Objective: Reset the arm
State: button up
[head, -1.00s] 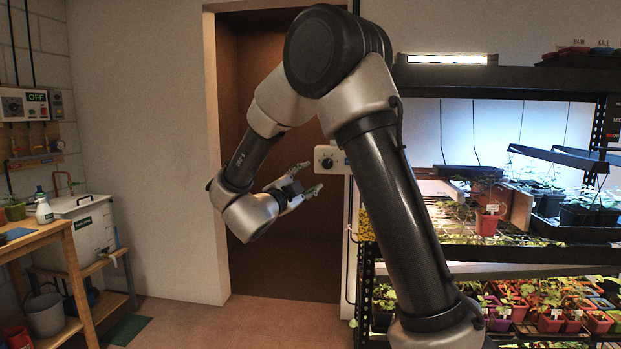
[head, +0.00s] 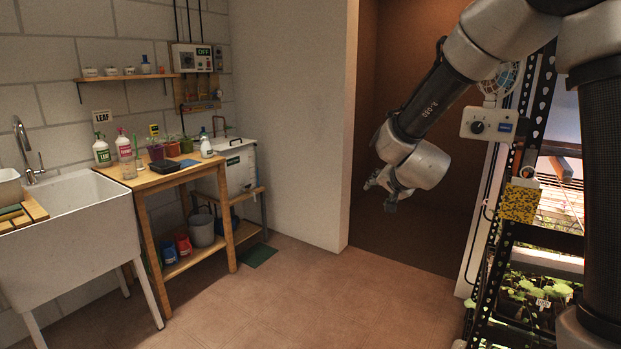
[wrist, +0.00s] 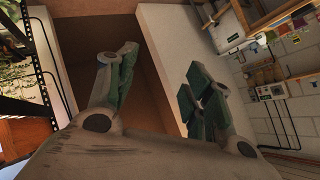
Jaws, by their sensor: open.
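My gripper (head: 376,184) hangs at the end of my bent arm, in front of the brown doorway in the head view. In the wrist view my gripper (wrist: 160,90) shows its two green-padded fingers spread wide apart, with nothing between them. It touches nothing that I can see. My upper arm covers part of the right side of the head view.
A white sink (head: 78,222) and a wooden bench (head: 146,184) line the left wall. The floor (head: 300,292) between them is clear.

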jog(key=s+n+g+y, duration=0.2)
jog(key=s+n+g, duration=0.3)
jog(key=s, duration=0.7)
jog(key=s+d+r+n+g+h, duration=0.1)
jog(key=s+d+r, duration=0.2)
jog(key=s+d, duration=0.5)
jog(key=s+d+r+n+h, duration=0.1)
jog(key=s+d+r, duration=0.3)
jog(key=s, duration=1.2)
jog(key=d+h, duration=0.1)
jog(key=d, duration=0.3)
jog(key=shift+s+g, duration=0.15)
jog(key=shift+g, duration=0.25)
jog(key=shift+d, duration=0.1)
